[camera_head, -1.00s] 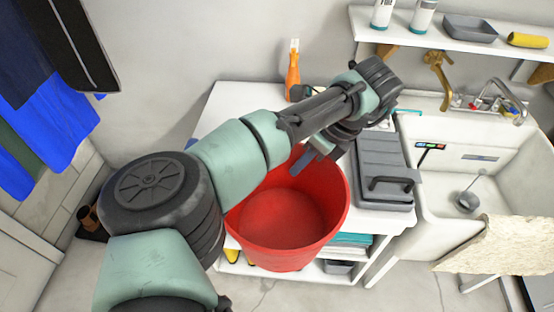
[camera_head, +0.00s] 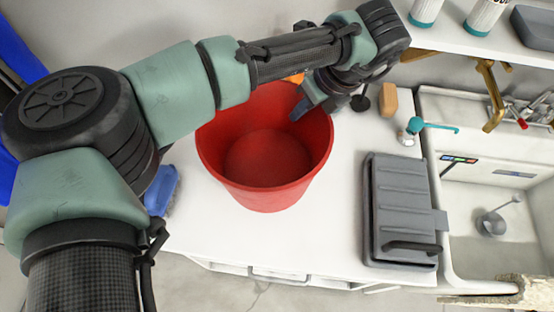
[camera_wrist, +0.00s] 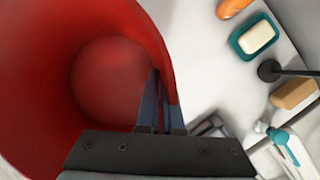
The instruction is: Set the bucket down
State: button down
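The red bucket (camera_head: 262,190) is upright and looks empty in the head view, over the white cabinet top (camera_head: 325,240). I cannot tell whether its base touches the top or hangs just above it. My gripper (camera_head: 301,109) is at the bucket's right far rim. In the wrist view the fingers (camera_wrist: 162,108) are closed on the wall of the bucket (camera_wrist: 60,60), one inside and one outside. The bucket's outer base is hidden in the wrist view.
A grey case (camera_head: 400,205) lies right of the bucket, beside the sink (camera_head: 490,180). A blue item (camera_head: 162,190) is at the left edge. The front top is clear.

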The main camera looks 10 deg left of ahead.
aim_at(324, 119)
jog(key=f, duration=0.4)
jog(key=shift+s+f, duration=0.2)
jog(key=shift+f, duration=2.6)
jog(key=c, duration=1.1)
grip_release()
jog(key=v, duration=1.2)
jog(key=shift+d, duration=0.1)
